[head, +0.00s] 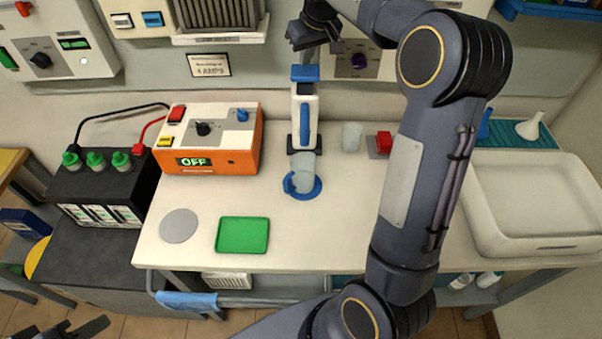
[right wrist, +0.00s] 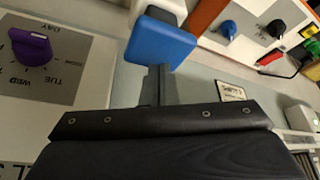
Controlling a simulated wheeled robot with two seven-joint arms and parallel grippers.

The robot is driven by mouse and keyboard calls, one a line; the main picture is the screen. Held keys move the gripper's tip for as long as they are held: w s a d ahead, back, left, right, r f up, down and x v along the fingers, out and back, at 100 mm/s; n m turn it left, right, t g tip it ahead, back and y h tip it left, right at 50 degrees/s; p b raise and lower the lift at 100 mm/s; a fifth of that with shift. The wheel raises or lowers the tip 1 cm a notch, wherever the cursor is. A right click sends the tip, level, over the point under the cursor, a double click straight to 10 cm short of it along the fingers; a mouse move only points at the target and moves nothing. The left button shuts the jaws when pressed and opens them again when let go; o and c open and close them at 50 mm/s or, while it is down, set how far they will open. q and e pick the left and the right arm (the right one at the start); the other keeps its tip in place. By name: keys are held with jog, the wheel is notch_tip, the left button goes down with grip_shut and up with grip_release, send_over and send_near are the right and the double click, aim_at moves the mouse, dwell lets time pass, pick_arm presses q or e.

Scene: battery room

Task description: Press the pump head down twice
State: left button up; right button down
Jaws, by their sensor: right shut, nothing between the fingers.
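The pump is a white bottle (head: 296,115) with a blue head (head: 305,73) and a blue strip down its front, upright at the back of the white table. The blue head also shows in the right wrist view (right wrist: 160,45), just beyond my fingers.
An orange unit reading OFF (head: 245,150) stands left of the pump. A second clear cup (head: 351,135) and a red block (head: 384,141) are to its right. A green tray (head: 243,235) and grey disc (head: 179,226) lie in front. A purple-knob wall panel (head: 371,68) is behind my right arm.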

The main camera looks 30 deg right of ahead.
aim_at(307, 71)
jog(key=shift+f, duration=0.15)
dwell(0.4)
jog(key=shift+f+b, duration=1.8)
jog(key=shift+f, duration=0.8)
jog(key=shift+r, duration=0.1)
jog(key=shift+r+p, duration=3)
jog(key=shift+r, duration=0.25)
notch_tip(307, 71, up, 3)
jog(key=p, duration=0.2)
jog(key=shift+f+p, duration=0.15)
jog(key=shift+p, duration=0.15)
jog(key=shift+r, duration=1.65)
jog(key=shift+s, duration=0.1)
